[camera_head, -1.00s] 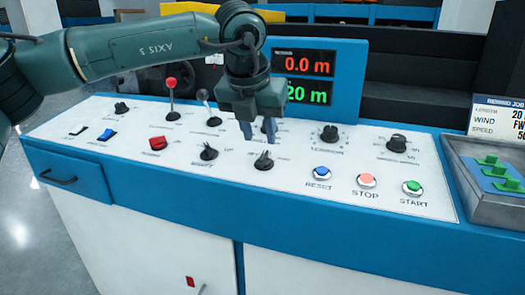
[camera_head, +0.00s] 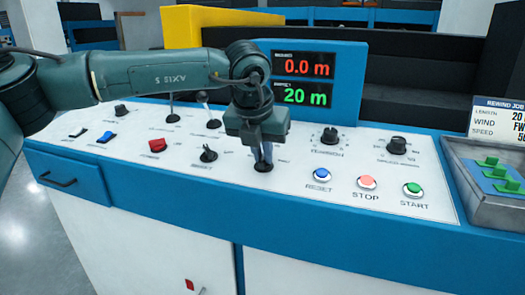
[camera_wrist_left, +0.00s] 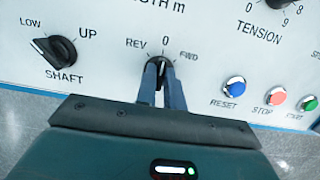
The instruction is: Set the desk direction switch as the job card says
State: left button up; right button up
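The direction switch (camera_head: 263,166) is a black rotary knob on the sloped desk panel. In the left wrist view the direction switch (camera_wrist_left: 156,70) sits below the marks REV, 0 and FWD, and its handle points about at 0. My left gripper (camera_head: 264,158) reaches down over it, and in the left wrist view its two fingers (camera_wrist_left: 161,80) lie close on both sides of the handle, shut on it. The fingers hide part of the knob. The job card (camera_head: 498,119) at the right edge reads WIND FW, cut off by the frame. My right gripper is not in view.
The SHAFT knob (camera_wrist_left: 55,50) is left of the switch. RESET (camera_head: 322,174), STOP (camera_head: 367,181) and START (camera_head: 412,188) buttons are to the right. The display (camera_head: 304,79) behind reads 0.0 m and 20 m. A tray (camera_head: 480,195) holds green pieces at the right.

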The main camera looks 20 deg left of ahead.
pick_arm(q)
grip_shut()
jog(key=shift+m, duration=0.9)
jog(key=shift+m+h, duration=0.4)
jog(key=shift+m, duration=0.8)
jog(key=shift+a+m+h, duration=0.1)
jog(key=shift+m+h, duration=0.2)
jog(key=shift+m, duration=0.9)
jog(key=shift+r+m+g+p, duration=0.1)
jog(key=shift+m+g+p, duration=0.2)
jog(key=shift+m+p, duration=0.35)
jog(key=shift+m, duration=0.55)
